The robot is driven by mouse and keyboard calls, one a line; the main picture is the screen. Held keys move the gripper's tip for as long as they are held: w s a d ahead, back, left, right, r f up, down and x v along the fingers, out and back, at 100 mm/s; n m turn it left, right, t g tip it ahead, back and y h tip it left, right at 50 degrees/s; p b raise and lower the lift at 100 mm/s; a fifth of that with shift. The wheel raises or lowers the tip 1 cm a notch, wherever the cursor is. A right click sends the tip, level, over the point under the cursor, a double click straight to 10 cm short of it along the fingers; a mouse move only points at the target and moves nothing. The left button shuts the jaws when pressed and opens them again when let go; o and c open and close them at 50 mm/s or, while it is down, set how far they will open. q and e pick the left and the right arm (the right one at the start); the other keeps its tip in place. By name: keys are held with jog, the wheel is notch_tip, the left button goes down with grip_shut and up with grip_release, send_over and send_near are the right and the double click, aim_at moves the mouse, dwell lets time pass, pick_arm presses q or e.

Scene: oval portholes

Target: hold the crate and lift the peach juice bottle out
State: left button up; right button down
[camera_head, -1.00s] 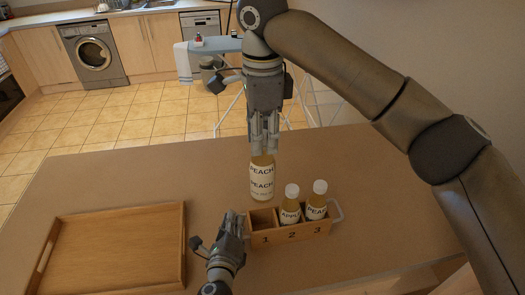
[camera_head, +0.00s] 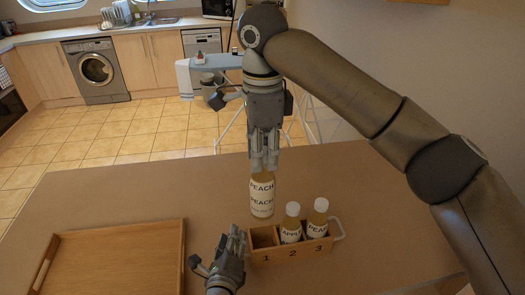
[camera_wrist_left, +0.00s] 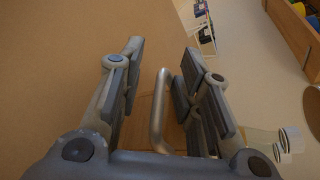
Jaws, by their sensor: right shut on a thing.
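My right gripper (camera_head: 263,162) is shut on the peach juice bottle (camera_head: 262,196), labelled PEACH, and holds it upright by its top. The bottle's base shows clear of the wooden crate (camera_head: 288,252), just above and behind empty compartment 1. An APPLE bottle (camera_head: 291,226) stands in compartment 2 and another PEACH bottle (camera_head: 318,222) in compartment 3. My left gripper (camera_head: 236,243) is at the crate's left end. In the left wrist view its fingers (camera_wrist_left: 157,90) are apart, with the crate's metal handle (camera_wrist_left: 158,112) between them, nearer the right finger.
A wooden tray (camera_head: 178,262) lies on the left of the table (camera_head: 120,200). Behind the table are a light-blue ironing board (camera_head: 200,65) and a washing machine (camera_head: 93,70).

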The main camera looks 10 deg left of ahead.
pick_arm(q)
jog(key=shift+d, duration=0.1)
jog(key=a+v, duration=0.1)
jog(key=v, duration=1.1)
jog(key=shift+d, duration=0.3)
jog(key=shift+s, duration=0.1)
